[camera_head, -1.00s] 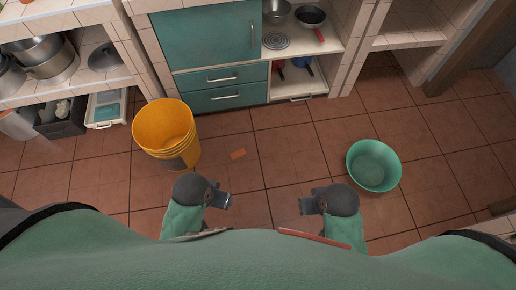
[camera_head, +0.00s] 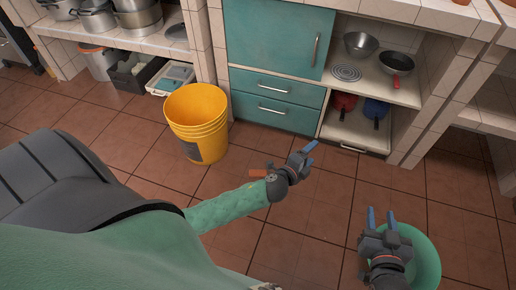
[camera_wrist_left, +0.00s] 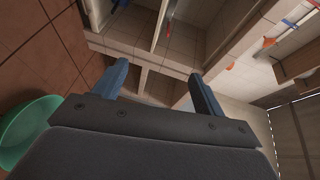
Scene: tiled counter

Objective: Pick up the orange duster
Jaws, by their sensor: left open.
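A yellow bucket (camera_head: 198,118) stands left of my left gripper. A green basin (camera_head: 425,258) sits at the lower right. Teal cabinets (camera_head: 276,102) and open shelves with pans line the back. The floor between bucket and basin is mostly clear.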

